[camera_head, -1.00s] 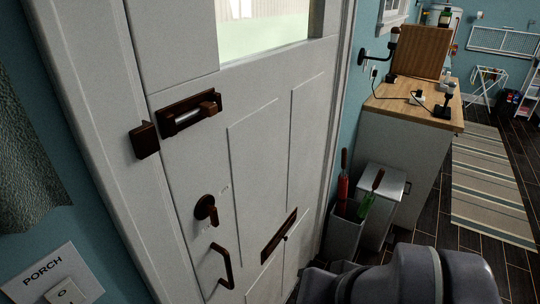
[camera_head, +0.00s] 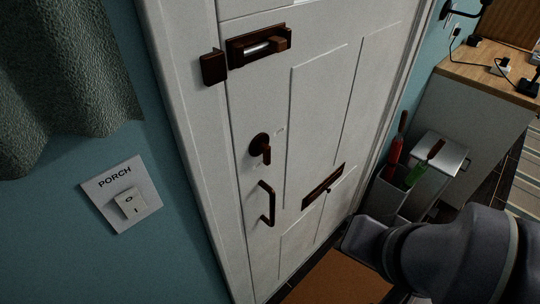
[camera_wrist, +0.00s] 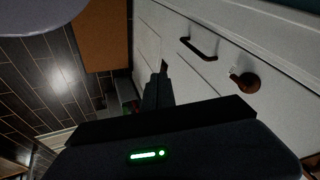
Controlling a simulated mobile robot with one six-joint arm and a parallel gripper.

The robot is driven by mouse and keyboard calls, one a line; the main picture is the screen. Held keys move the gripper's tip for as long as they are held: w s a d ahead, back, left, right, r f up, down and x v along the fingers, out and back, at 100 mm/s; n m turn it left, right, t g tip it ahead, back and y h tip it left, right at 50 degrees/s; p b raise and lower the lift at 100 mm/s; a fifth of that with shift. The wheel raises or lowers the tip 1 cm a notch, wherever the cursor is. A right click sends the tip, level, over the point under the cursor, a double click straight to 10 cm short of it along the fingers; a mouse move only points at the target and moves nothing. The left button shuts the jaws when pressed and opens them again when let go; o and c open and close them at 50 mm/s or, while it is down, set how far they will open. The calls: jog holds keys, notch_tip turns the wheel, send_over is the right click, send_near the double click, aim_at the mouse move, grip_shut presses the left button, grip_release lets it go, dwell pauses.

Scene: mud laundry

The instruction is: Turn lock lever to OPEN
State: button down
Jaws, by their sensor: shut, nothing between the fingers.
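The lock lever (camera_head: 262,147) is a dark bronze lever on a round plate on the white door (camera_head: 320,120). In the head view it hangs down, with small unreadable marks at its upper right. In the wrist view the lever (camera_wrist: 246,81) is right of my gripper (camera_wrist: 157,80), clear of it. My gripper's dark fingers are together and empty, and touch neither lever nor handle. In the head view my arm fills the lower right, and I cannot make out the fingertips there.
A bronze pull handle (camera_head: 268,203) is below the lever, a slide bolt (camera_head: 259,45) above it, and a mail slot (camera_head: 323,187) to its right. Bins (camera_head: 437,160) stand right of the door. A brown mat (camera_head: 340,280) lies on the floor. A PORCH switch (camera_head: 128,204) is at left.

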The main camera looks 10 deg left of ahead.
jog(key=w+a+m+g+y+p, duration=0.1)
jog(key=a+m+g+y+p, duration=0.8)
jog(key=m, duration=0.7)
jog(key=w+d+f+m+t+y+p, duration=0.1)
jog(key=w+m+t+y+p, duration=0.4)
jog(key=m, duration=1.4)
jog(key=w+f+t+p, duration=0.1)
jog(key=w+t, duration=0.3)
jog(key=w, duration=0.1)
jog(key=shift+w+d+f+m+t+y+p, duration=0.2)
jog(key=shift+d+m+t+y+p, duration=0.1)
jog(key=shift+d+m+y, duration=0.1)
jog(key=shift+a, duration=0.15)
